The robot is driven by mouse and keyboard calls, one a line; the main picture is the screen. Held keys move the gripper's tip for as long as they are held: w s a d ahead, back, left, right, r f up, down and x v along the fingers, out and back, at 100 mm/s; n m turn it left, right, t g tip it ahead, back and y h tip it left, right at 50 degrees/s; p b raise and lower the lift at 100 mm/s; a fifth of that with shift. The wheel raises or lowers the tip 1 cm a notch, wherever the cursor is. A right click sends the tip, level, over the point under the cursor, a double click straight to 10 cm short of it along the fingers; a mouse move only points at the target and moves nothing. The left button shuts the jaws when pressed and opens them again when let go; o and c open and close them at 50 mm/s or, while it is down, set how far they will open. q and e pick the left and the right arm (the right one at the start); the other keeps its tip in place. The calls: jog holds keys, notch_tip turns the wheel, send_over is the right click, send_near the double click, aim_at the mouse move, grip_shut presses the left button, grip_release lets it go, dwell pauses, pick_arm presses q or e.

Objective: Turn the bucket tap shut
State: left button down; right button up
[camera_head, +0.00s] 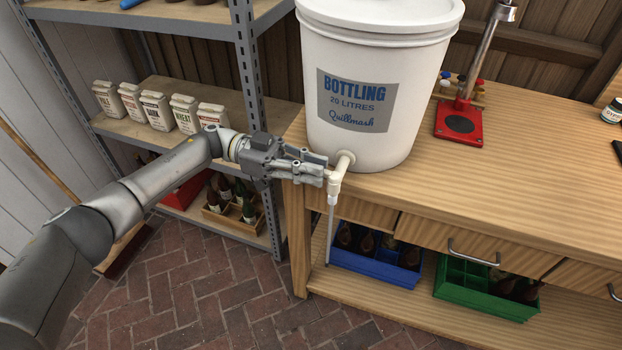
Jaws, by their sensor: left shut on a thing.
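The white bottling bucket (375,85) stands upright at the left front corner of the wooden bench. Its tap (337,184) sticks out low on the front, past the bench edge. A thin pale tube (330,235) hangs straight down from the tap. My left gripper (325,168) reaches in from the left at tap height. Its fingers are shut at the tap, on what looks like its lever; the fingers hide that part, so I cannot tell the lever's angle. My right gripper does not show.
The wooden bench (510,180) holds a red-based stand (461,125) right of the bucket. Blue (375,264) and green (480,299) bottle crates sit on its lower shelf. A metal shelf (243,60) with grain bags (157,108) stands behind my left arm.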

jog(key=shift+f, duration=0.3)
pick_arm(q)
jog(key=c, duration=1.5)
grip_release()
jog(key=shift+d, duration=0.1)
jog(key=shift+w, duration=0.1)
jog(key=v, duration=1.2)
jog(key=shift+w, duration=0.1)
